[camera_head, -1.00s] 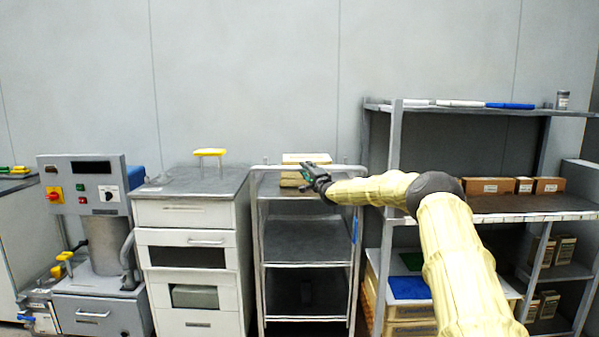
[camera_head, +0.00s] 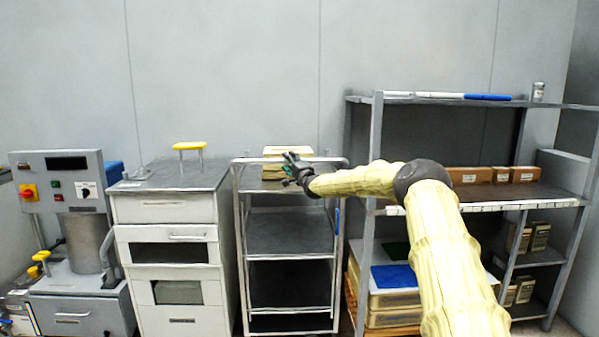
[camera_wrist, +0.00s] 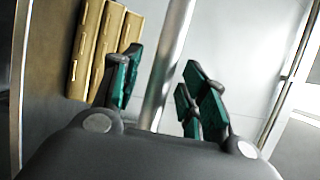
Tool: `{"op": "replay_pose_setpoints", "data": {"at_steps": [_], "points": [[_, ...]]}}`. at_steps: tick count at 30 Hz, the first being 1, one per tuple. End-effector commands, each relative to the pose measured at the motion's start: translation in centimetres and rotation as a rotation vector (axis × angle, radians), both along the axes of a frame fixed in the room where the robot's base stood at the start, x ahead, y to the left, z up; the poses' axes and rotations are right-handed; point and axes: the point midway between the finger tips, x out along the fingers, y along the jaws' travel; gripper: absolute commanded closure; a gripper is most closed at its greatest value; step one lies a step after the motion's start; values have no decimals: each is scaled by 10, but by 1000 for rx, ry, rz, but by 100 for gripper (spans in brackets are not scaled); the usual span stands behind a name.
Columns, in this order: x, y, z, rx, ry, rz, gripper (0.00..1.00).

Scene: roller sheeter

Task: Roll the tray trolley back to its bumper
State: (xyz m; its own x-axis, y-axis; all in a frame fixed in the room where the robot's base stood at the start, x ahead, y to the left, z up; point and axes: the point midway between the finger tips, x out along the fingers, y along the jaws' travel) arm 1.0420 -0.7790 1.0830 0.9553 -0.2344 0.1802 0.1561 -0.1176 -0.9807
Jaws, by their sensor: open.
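The tray trolley (camera_head: 288,244) is a grey metal frame with several shelves, standing between the white drawer cabinet and the shelving rack. A light top rail (camera_head: 325,161) runs along its upper front. In the wrist view my gripper (camera_wrist: 162,70) is open, with dark green finger pads. A pale metal bar (camera_wrist: 170,65) passes between or behind the fingers; contact cannot be told. Tan stacked blocks (camera_wrist: 102,50) lie beyond the left finger. I cannot make out the bumper.
The drawer cabinet (camera_head: 163,212) with a yellow handle (camera_head: 188,146) stands close on the trolley's left. The rack (camera_head: 377,140) with boxes (camera_head: 471,175) stands on its right, with cream crates (camera_head: 388,298) low down. A wall is behind.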

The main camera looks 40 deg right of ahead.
Motion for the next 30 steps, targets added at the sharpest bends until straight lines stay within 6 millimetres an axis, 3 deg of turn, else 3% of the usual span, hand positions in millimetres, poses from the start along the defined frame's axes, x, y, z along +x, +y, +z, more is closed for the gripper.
{"op": "replay_pose_setpoints", "data": {"at_steps": [21, 30], "points": [[-84, 15, -16, 6, -2, -2, 57], [-102, 18, -21, 5, -2, -3, 57]]}}
